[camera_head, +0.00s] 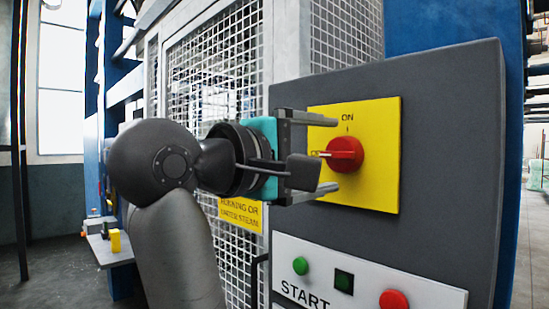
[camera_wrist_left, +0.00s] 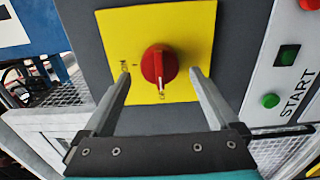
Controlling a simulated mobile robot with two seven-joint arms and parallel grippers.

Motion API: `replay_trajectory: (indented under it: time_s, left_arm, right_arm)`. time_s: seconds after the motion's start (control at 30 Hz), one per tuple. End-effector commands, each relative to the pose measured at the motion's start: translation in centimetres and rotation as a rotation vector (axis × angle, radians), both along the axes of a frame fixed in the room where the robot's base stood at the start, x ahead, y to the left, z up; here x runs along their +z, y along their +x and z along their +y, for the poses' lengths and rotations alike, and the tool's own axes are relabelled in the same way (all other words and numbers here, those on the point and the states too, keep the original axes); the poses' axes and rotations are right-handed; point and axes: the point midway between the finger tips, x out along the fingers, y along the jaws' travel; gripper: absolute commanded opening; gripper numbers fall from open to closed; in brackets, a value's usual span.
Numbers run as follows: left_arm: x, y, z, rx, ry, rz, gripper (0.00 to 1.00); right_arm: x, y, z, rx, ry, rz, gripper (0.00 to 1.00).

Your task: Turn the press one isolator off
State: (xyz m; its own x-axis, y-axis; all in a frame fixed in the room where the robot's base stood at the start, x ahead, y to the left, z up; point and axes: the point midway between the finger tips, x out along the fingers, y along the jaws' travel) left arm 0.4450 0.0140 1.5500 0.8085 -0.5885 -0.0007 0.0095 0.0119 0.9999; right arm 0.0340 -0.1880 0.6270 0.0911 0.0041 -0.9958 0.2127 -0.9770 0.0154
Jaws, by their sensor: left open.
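The isolator is a red rotary knob (camera_head: 345,154) on a yellow plate (camera_head: 381,178), on a dark grey panel. "ON" and "I" stand above the knob in the head view. Its handle points left, a quarter turn away from the ON mark. In the left wrist view the knob (camera_wrist_left: 158,64) has its handle pointing down, with a pale mark at the tip. My left gripper (camera_head: 336,155) is open in front of the plate. Its fingers lie either side of the handle, with gaps visible in the wrist view. My right gripper is not in view.
Below the plate, a white button panel (camera_head: 360,288) carries a green START button (camera_head: 301,265), a dark green button (camera_head: 344,281) and a red button (camera_head: 394,300). A wire mesh guard (camera_head: 215,75) with a yellow warning sign (camera_head: 240,214) stands left of the grey panel.

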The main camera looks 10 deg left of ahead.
Motion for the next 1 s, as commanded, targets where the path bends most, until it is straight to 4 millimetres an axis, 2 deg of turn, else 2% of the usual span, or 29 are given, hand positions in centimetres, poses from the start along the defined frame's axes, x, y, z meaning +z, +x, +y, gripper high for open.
replay_trajectory:
  time_s: [0.27,0.43,0.7,0.8,1.0]
  left_arm:
    - [0.1,-4.9,3.6,0.004,-0.002,-0.008,0.94]
    - [0.1,-7.0,5.2,0.009,0.003,-0.006,0.94]
    - [0.1,-9.0,6.7,0.008,0.003,-0.004,0.94]
    - [-0.1,-9.7,7.2,0.006,0.001,-0.008,0.94]
    - [-0.1,-10.7,7.8,0.003,0.000,-0.004,0.94]
  right_arm:
    - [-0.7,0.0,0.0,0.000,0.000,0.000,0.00]
    - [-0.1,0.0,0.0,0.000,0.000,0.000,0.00]
    - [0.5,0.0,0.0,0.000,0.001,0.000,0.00]
    - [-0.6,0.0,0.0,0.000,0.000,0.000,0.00]
    - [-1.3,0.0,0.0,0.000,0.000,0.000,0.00]
